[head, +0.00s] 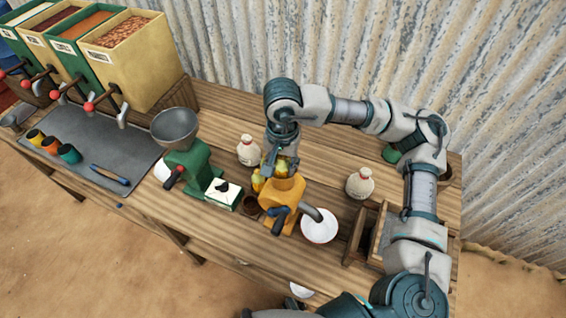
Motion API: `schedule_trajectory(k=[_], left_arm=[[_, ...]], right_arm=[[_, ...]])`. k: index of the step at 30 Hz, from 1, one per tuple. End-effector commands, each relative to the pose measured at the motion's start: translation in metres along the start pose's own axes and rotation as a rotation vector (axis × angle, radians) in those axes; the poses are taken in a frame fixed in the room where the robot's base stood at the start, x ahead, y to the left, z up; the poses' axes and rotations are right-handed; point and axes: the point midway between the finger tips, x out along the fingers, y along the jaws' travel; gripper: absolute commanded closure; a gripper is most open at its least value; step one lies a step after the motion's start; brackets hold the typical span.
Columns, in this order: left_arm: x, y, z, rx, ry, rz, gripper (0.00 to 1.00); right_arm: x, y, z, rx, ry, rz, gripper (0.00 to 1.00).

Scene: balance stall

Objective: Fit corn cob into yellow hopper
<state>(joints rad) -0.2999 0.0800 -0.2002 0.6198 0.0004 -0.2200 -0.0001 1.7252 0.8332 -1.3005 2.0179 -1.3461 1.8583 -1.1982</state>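The yellow hopper (284,187) is the top of a yellow hand mill with a dark crank, near the middle of the table. My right gripper (281,165) points down right over it. A yellow corn cob (281,169) shows between its fingers, and the fingers look closed on it. The cob's lower end is at the hopper mouth; I cannot tell how far inside it is. Another yellow piece (258,181) shows just left of the hopper, partly hidden. My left gripper is not in view.
A green mill (188,168) with a grey bowl (175,127) stands left. A white bowl (319,226) sits under the yellow mill's spout. A wooden crate (372,238) is at right. Grain bins (125,52) are back left.

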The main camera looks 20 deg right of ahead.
Motion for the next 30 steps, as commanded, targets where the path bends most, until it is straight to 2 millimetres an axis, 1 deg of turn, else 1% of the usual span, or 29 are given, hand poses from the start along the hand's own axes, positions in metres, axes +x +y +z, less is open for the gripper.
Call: schedule_trajectory(k=[1,2,3,18,20,21,22,30], left_arm=[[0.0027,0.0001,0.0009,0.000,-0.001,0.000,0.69],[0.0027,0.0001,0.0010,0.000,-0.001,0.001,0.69],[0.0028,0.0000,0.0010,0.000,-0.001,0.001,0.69],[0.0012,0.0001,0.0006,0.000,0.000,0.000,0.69],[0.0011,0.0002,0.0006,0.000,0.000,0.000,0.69],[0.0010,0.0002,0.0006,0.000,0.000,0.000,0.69],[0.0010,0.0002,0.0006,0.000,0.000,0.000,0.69],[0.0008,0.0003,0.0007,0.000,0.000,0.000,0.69]], right_arm=[[0.0146,0.0009,0.0061,-0.010,-0.022,0.024,0.45],[0.0148,0.0008,0.0063,-0.011,-0.022,0.024,0.37],[0.0148,0.0008,0.0065,-0.011,-0.023,0.025,0.33],[0.0097,0.0013,0.0037,-0.005,-0.015,0.018,0.33],[0.0095,0.0015,0.0034,-0.005,-0.014,0.017,0.16],[0.0093,0.0015,0.0032,-0.005,-0.014,0.017,0.06],[0.0092,0.0015,0.0032,-0.004,-0.014,0.017,0.00],[0.0081,0.0016,0.0031,-0.003,-0.012,0.015,0.00]])
